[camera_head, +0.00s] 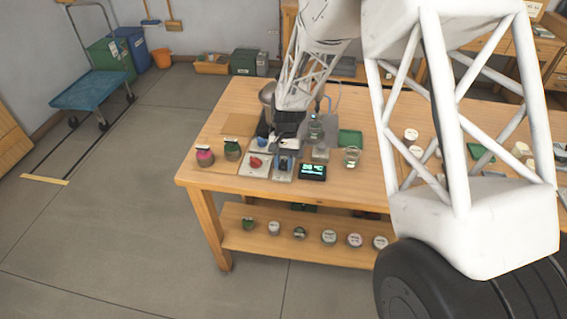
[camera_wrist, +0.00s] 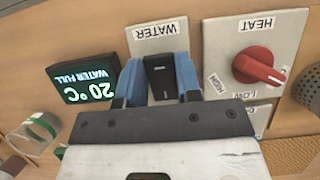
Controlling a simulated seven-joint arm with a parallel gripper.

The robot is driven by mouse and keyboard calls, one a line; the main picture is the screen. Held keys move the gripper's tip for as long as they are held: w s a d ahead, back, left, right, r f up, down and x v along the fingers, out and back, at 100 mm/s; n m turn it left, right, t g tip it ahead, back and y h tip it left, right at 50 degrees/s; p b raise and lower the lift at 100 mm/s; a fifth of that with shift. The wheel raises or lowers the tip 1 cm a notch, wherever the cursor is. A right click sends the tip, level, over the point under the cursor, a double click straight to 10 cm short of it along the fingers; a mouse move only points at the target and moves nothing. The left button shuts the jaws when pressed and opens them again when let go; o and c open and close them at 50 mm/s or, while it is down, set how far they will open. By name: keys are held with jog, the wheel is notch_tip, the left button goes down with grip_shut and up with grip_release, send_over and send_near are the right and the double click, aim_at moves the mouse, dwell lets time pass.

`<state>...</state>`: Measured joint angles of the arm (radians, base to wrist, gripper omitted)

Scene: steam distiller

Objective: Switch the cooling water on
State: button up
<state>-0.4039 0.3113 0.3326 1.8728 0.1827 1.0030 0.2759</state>
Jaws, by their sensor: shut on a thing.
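The white WATER panel (camera_wrist: 157,38) is in the middle of the wrist view, its label upside down. A black switch (camera_wrist: 160,78) stands on it. My gripper (camera_wrist: 159,62) has its blue fingers on both sides of this switch and is shut on it.
A red HEAT knob (camera_wrist: 258,66) on a white panel is right of my gripper in the wrist view. A display (camera_wrist: 85,83) on the left reads 20 °C and WATER FULL. Jars (camera_head: 204,156) and a glass beaker (camera_head: 352,157) stand nearby on the wooden table (camera_head: 225,180).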

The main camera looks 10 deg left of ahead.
aim_at(286, 161)
jog(key=o, duration=0.9)
jog(key=shift+r, duration=0.1)
jog(key=shift+v, duration=3.8)
jog(key=shift+d, duration=0.1)
